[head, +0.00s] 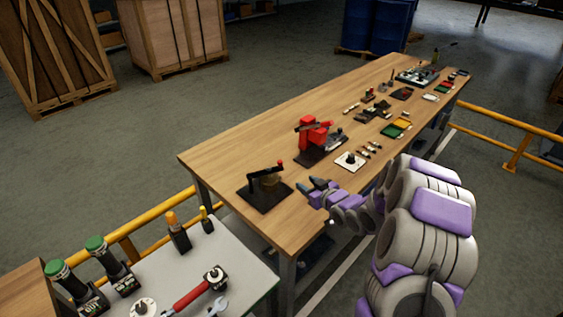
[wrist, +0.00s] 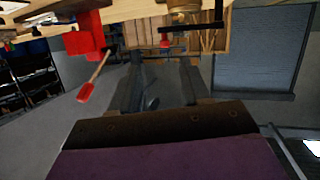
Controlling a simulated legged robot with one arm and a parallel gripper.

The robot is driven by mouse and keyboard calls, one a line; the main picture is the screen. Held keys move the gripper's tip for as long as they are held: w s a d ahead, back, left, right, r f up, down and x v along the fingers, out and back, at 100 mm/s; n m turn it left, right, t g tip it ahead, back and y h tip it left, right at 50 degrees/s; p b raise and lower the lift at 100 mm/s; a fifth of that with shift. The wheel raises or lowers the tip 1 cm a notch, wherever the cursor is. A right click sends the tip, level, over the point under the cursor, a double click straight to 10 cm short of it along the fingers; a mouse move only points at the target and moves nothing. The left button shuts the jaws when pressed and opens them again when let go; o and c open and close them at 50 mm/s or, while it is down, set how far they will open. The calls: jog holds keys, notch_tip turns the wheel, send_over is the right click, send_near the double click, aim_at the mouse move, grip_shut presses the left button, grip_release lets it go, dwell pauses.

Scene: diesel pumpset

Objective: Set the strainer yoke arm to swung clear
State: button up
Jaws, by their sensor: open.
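A red pump-like unit (head: 313,135) stands behind my gripper; its red-tipped lever (wrist: 92,82) shows in the wrist view. A white plate with a knob (head: 350,161) lies to the right. A grey side table (head: 160,275) with tools stands front left. The table's left rear surface is clear.

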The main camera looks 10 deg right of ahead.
jog(key=f+t+y, duration=0.1)
jog(key=f, duration=0.1)
jog(key=t+y+b, duration=0.2)
jog(key=b, duration=0.2)
send_near(280, 161)
jog(key=x, duration=0.9)
jog(key=shift+w+f, duration=0.1)
jog(key=shift+f, duration=0.15)
jog(key=shift+w+a+r, duration=0.15)
jog(key=shift+w+a, duration=0.05)
jog(key=shift+w, duration=0.3)
grip_shut()
